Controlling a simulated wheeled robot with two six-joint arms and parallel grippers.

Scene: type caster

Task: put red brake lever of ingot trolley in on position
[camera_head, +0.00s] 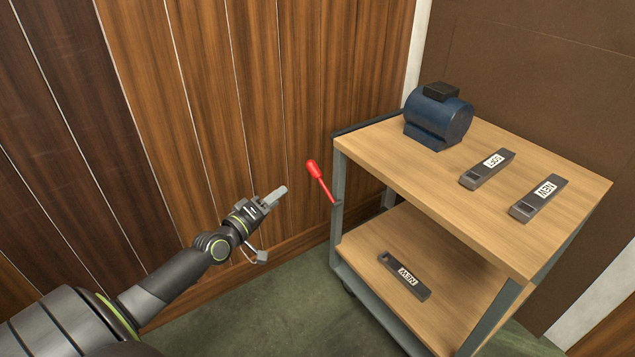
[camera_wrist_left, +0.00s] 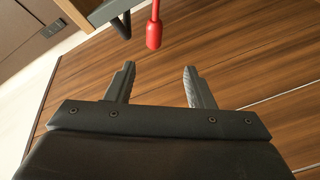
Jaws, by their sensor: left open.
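The red brake lever (camera_head: 319,179) sticks up and to the left from the near left post of the wooden ingot trolley (camera_head: 420,203). In the left wrist view the red lever (camera_wrist_left: 154,28) hangs from the top edge, its rounded end ahead of and between the fingertips. My left gripper (camera_head: 272,226) is open and empty, to the left of and below the lever, apart from it. Its two fingers also show in the left wrist view (camera_wrist_left: 159,72). My right gripper is not in view.
On the trolley's top stand a blue motor-like block (camera_head: 437,119) and two labelled grey ingots (camera_head: 487,168) (camera_head: 539,198). Another ingot (camera_head: 404,276) lies on the lower shelf. A wood-panelled wall (camera_head: 230,110) stands behind my left arm. Green floor lies left of the trolley.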

